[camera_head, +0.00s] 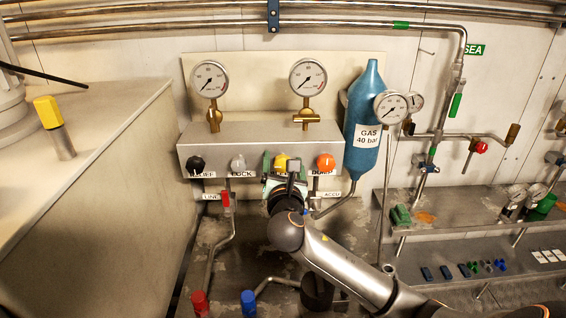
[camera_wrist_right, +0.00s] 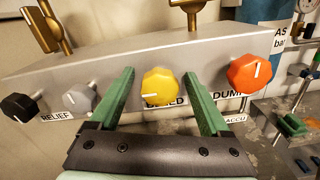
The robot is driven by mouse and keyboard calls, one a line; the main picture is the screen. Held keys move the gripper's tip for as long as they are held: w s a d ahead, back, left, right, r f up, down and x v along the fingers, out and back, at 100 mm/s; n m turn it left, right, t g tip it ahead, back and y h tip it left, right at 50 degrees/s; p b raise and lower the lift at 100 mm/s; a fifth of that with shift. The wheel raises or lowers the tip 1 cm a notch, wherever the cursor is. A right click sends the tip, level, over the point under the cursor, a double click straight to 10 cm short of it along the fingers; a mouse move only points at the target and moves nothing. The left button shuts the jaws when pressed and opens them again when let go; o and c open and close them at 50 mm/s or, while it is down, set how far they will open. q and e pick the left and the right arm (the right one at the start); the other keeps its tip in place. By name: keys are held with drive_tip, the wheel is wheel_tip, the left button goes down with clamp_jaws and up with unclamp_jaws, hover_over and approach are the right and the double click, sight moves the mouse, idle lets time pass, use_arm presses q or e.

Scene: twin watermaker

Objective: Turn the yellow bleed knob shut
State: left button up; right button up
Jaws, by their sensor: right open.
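The yellow bleed knob (camera_wrist_right: 160,86) is on the front of a grey metal box, between a grey knob (camera_wrist_right: 80,99) and an orange knob (camera_wrist_right: 249,73). Its white mark points to the left in the right wrist view. In the right wrist view my right gripper (camera_wrist_right: 162,98) is open, with one green finger on each side of the yellow knob. The fingers look apart from it; how deep they reach is hard to tell. My left gripper is not in view.
A black knob (camera_head: 196,164) is at the box's left end. Two gauges (camera_head: 210,79) stand on brass fittings above the box. A blue gas bottle (camera_head: 367,120) stands close on the right. A red-handled valve (camera_head: 226,202) hangs below left.

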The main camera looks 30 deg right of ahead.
drive_tip(key=shift+c, duration=0.2)
clamp_jaws()
idle(0.3)
drive_tip(key=m, duration=0.4)
drive_tip(key=shift+f, duration=0.1)
drive_tip(key=m, duration=0.4)
drive_tip(key=shift+s+f+m, duration=0.1)
drive_tip(key=shift+m, duration=0.3)
drive_tip(key=m, duration=0.4)
drive_tip(key=shift+f, duration=0.1)
drive_tip(key=shift+m+b, duration=0.65)
drive_tip(key=shift+m, duration=1.85)
